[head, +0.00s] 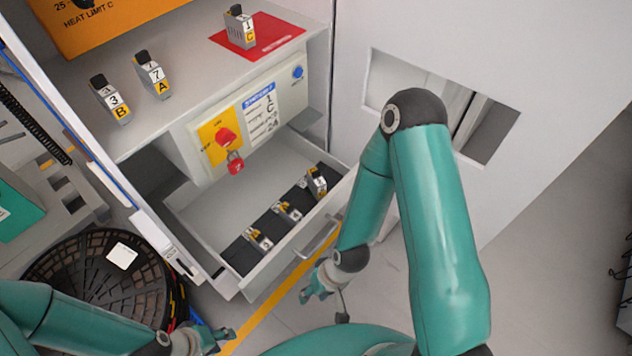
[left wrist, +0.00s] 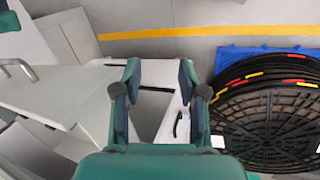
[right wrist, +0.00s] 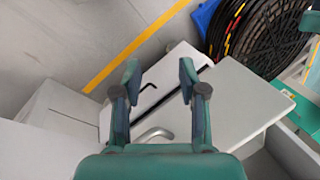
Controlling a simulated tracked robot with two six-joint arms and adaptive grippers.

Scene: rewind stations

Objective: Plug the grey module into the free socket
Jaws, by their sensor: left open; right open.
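Several small grey modules with black tops show in the head view. One marked 1 C (head: 240,28) stands on a red mat (head: 284,36) on the upper shelf. Modules marked 3 B (head: 110,100) and 7 A (head: 153,75) stand on the shelf to its left. More modules (head: 287,212) sit in a dark strip inside the open drawer (head: 202,211). I cannot make out a free socket. My left gripper (head: 212,338) is open and empty at the bottom, beside the reel. My right gripper (head: 322,286) is open and empty just outside the drawer front.
A panel (head: 192,140) with a red switch and padlock (head: 236,162) hangs above the drawer. The drawer handle (head: 322,238) sticks out near my right gripper. A black reel stack (head: 90,262) stands at lower left. A yellow line (head: 262,312) crosses the floor.

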